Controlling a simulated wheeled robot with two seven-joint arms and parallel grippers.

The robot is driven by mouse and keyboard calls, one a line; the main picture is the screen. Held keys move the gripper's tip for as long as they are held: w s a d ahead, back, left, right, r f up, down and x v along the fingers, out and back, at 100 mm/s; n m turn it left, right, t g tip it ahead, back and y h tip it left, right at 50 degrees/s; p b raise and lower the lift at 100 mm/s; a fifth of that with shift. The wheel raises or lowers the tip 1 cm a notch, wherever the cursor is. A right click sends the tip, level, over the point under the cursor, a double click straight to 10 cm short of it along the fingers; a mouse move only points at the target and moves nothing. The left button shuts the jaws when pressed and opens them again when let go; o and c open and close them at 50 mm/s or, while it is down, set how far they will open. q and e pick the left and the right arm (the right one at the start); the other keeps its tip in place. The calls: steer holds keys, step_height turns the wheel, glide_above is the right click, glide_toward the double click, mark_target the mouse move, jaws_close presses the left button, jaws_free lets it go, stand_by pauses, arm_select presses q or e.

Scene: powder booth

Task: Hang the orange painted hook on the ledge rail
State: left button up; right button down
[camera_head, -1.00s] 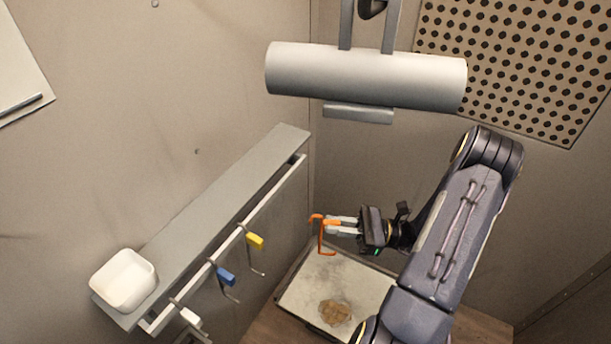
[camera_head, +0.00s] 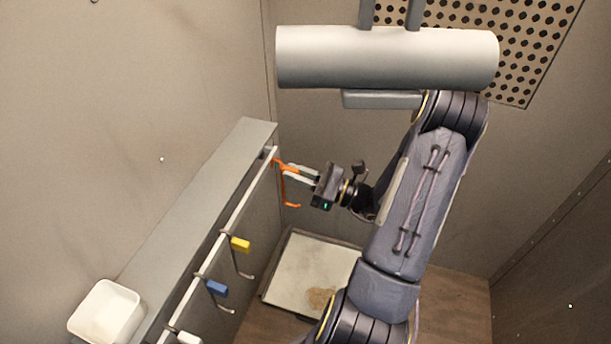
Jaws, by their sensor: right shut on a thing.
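The orange hook (camera_head: 284,188) is at the far end of the ledge rail (camera_head: 229,223), its lower end hanging down with a curl to the right. My right gripper (camera_head: 291,174) is shut on the upper part of the orange hook, coming from the right. The hook's top lies against or just beside the rail in the picture; I cannot tell whether it touches or is over it. The rail runs along the front of the grey ledge (camera_head: 205,198). My left gripper is not in view.
Hooks with yellow (camera_head: 240,245), blue (camera_head: 217,288) and white (camera_head: 186,338) tags hang on the nearer rail. A white bowl (camera_head: 105,312) sits on the ledge's near end. A tray (camera_head: 300,266) with brown powder lies on the floor. A large grey cylinder (camera_head: 385,57) is overhead.

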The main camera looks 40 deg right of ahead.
steer(key=shift+w+a+f+b, duration=0.35)
steer(key=shift+w+f+b, duration=0.15)
steer(key=shift+w, duration=0.15)
steer(key=shift+w+a+f+b, duration=0.4)
steer(key=shift+w+f, duration=0.05)
steer(key=shift+w, duration=0.2)
steer(key=shift+w+a+f+b, duration=0.35)
steer(key=shift+w+f+b, duration=0.15)
steer(key=shift+w, duration=0.15)
steer(key=c, duration=1.3)
jaws_free()
steer(key=shift+w, duration=0.1)
